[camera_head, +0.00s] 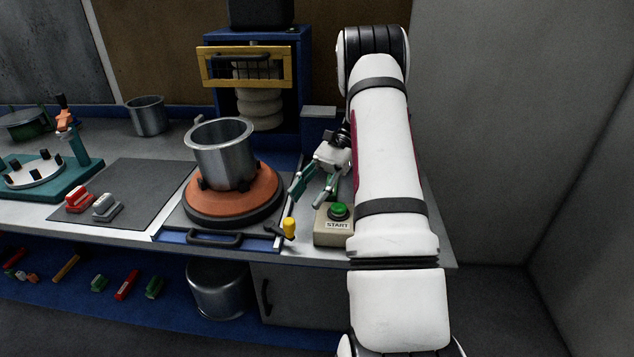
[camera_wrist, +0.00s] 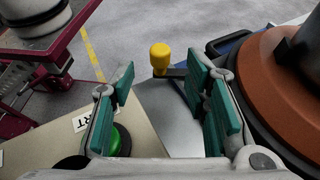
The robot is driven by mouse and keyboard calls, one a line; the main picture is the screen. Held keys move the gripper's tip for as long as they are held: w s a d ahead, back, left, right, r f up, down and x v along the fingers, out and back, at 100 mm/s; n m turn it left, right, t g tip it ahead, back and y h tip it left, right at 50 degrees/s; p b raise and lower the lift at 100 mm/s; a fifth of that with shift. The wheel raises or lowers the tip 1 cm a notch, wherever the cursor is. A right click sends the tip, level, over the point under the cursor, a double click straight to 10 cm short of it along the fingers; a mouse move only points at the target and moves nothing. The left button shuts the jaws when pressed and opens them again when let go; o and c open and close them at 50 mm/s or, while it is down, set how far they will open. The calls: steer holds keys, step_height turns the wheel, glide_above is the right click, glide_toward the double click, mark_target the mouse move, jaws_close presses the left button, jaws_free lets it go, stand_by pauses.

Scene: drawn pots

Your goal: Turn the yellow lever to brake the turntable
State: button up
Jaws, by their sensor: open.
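The yellow lever (camera_head: 289,228) stands at the front right corner of the turntable's base, near the counter's front edge. It also shows in the wrist view (camera_wrist: 160,57), ahead of my fingers and between them. The orange-brown turntable (camera_head: 272,190) with its dark rim bears a grey metal pot (camera_head: 221,158); it fills the right side of the wrist view (camera_wrist: 270,85). My gripper (camera_head: 309,190) is open, with green finger pads, right of the turntable and behind the lever. In the wrist view my gripper (camera_wrist: 165,105) has nothing between its pads.
A box with a green START button (camera_head: 338,211) sits right of the lever, close under my left finger in the wrist view. A dark handle (camera_head: 214,240) lies in front of the turntable. Red and grey blocks (camera_head: 80,197) lie on a mat to the left.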

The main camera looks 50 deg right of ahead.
steer(key=shift+v, duration=1.95)
